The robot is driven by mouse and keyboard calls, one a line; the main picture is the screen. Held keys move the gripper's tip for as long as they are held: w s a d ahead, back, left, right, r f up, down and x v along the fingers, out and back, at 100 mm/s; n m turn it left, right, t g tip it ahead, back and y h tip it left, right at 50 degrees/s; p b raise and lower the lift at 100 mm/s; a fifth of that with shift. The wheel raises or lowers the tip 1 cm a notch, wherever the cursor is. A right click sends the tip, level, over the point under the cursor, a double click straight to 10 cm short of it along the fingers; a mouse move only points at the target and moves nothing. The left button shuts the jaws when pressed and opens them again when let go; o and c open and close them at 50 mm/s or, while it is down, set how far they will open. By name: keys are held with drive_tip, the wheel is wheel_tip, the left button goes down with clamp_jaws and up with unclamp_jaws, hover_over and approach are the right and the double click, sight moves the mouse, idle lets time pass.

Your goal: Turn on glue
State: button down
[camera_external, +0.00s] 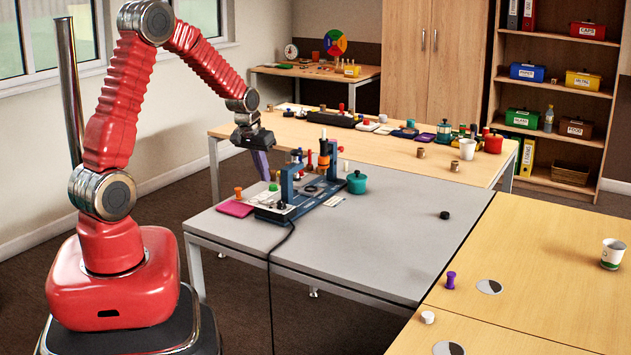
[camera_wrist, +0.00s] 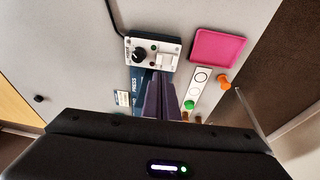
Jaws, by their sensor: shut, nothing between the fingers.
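A white control box (camera_wrist: 152,52) with a black round knob (camera_wrist: 138,54) and a pale rocker switch (camera_wrist: 165,60) shows in the wrist view. Its small lettering is too small to read, so I cannot tell which control is for glue. It sits at the end of a blue press station (camera_external: 300,195) on the grey table. My gripper (camera_external: 265,176) is shut and empty, pointing down above the station's left side in the external view. In the wrist view, its purple fingers (camera_wrist: 160,78) end just below the switch in the picture. Contact cannot be judged. The fingers hide part of the blue base.
A magenta tray (camera_wrist: 218,47) and an orange peg (camera_wrist: 224,82) stand beside the station. A black cable (camera_wrist: 114,18) runs from the box. A teal pot (camera_external: 356,182) stands right of the station. The grey table's right part is mostly clear.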

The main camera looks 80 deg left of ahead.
hover_over(265, 202)
drive_tip(key=d, duration=0.1)
drive_tip(key=x, duration=0.4)
drive_tip(key=shift+s+d+f, duration=0.2)
drive_tip(key=shift+d+f, duration=0.15)
drive_tip(key=shift+f, duration=0.1)
drive_tip(key=shift+w+f, duration=0.1)
drive_tip(key=shift+f, duration=0.65)
drive_tip(key=shift+w+d+f, duration=0.1)
drive_tip(key=shift+d+f, duration=0.1)
drive_tip(key=shift+f, duration=0.15)
drive_tip(key=shift+r, duration=0.1)
drive_tip(key=shift+a, duration=0.1)
drive_tip(key=shift+s+a+r, duration=0.2)
drive_tip(key=shift+s+a, duration=0.3)
drive_tip(key=shift+s, duration=0.05)
drive_tip(key=shift+r, duration=0.1)
